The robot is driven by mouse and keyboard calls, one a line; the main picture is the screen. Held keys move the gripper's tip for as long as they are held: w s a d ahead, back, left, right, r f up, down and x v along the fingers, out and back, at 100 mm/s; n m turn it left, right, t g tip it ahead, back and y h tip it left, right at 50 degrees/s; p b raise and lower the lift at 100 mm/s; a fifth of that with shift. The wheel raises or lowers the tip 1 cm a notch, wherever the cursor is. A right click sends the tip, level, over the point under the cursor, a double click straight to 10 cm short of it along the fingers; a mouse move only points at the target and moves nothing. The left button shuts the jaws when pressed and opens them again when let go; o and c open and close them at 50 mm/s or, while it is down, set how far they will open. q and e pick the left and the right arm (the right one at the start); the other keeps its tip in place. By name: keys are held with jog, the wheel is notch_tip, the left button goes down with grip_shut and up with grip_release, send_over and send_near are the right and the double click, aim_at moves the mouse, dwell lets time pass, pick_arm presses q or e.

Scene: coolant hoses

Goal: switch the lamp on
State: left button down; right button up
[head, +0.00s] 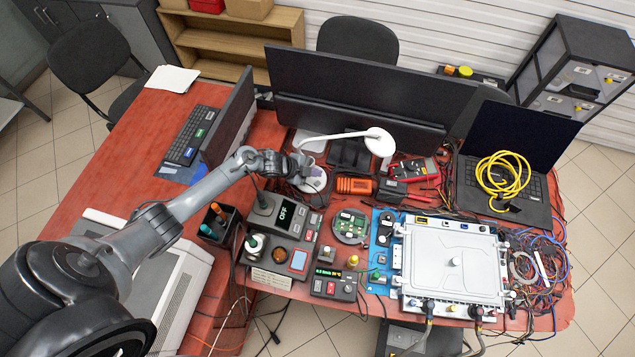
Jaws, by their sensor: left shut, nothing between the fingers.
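A white desk lamp stands on the red table; its round head (380,141) is at the end of a thin curved arm, above the middle of the table. Its round base (314,181) is partly hidden by my gripper. I cannot tell from above whether the lamp is lit, and I cannot make out its switch. My left gripper (304,164) is at the lamp's base, shut and empty; I cannot tell whether it touches the base. My right gripper is out of view.
Large black monitors (360,88) stand behind the lamp. An orange device (354,185) and a red multimeter (414,170) lie to its right. A control box reading OFF (282,215) is in front. Cables and a laptop (508,190) crowd the right; the table's left part (125,165) is freer.

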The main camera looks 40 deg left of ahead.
pick_arm(q)
notch_tip(320, 180, up, 4)
jog(key=shift+r+p, duration=0.15)
jog(key=shift+p, duration=0.35)
jog(key=shift+f, duration=0.2)
jog(key=b, duration=0.7)
send_over(315, 184)
notch_tip(315, 184, down, 7)
jog(key=shift+r, duration=0.15)
jog(key=shift+f+b, duration=0.55)
jog(key=shift+f, duration=0.3)
jog(key=shift+d, duration=0.1)
